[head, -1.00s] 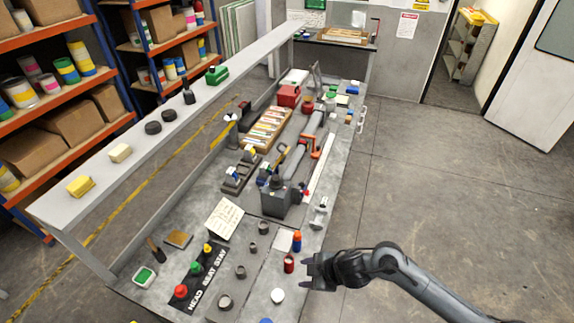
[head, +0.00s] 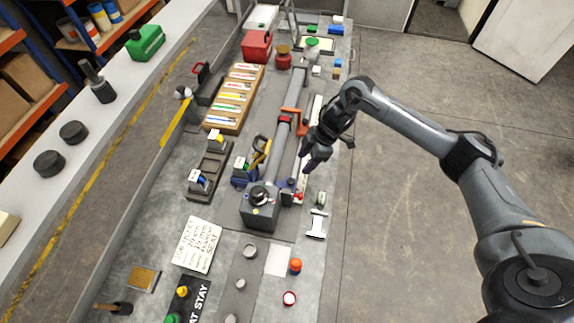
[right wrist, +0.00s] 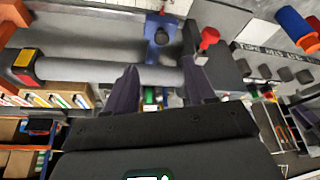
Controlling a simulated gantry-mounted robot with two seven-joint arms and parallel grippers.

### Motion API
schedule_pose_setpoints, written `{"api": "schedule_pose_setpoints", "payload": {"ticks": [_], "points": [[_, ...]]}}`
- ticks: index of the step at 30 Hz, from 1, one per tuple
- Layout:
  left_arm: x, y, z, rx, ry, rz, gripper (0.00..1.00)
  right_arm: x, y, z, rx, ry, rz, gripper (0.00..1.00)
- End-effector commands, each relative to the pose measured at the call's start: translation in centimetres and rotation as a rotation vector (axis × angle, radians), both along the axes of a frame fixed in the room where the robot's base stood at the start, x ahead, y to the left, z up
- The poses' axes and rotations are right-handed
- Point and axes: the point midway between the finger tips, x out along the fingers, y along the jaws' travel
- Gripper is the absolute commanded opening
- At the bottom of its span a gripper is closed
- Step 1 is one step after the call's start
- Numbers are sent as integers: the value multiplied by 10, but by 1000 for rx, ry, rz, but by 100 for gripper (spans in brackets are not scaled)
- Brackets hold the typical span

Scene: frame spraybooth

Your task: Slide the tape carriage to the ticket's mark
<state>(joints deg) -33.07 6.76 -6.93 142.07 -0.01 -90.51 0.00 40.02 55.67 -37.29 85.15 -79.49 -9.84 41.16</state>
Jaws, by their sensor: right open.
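The ticket (head: 197,246), a cream sheet with handwriting too small to read, lies on the bench left of a grey block (head: 260,212). A long grey tube (head: 290,95) runs away from that block. A pale strip (head: 316,112) runs along the tube's right side. My right gripper (head: 309,166) is open beside the tube's near part, over the strip; its two dark fingers (right wrist: 162,88) hold nothing visible. My left gripper is out of view.
A red knob (right wrist: 208,38) is close to the right finger in the wrist view. A wooden tray of coloured sticks (head: 232,98) and dark holders (head: 209,165) stand left of the tube. A white fixture (head: 317,223) stands near the right edge. Floor right of the bench is clear.

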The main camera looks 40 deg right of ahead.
Motion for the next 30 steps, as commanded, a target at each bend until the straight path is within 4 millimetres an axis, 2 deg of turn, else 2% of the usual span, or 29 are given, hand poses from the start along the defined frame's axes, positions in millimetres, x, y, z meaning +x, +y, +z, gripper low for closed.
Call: {"api": "schedule_pose_setpoints", "payload": {"ticks": [5, 18, 24, 30], "points": [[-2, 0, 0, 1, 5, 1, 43, 3, 6, -16, 4, 5, -1, 55], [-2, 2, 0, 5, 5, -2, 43, 15, 29, -79, 1, 3, -2, 55], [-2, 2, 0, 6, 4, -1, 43, 18, 34, -93, 1, 1, -1, 55], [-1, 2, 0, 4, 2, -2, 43, 19, 35, -97, 1, 1, -1, 55]]}}
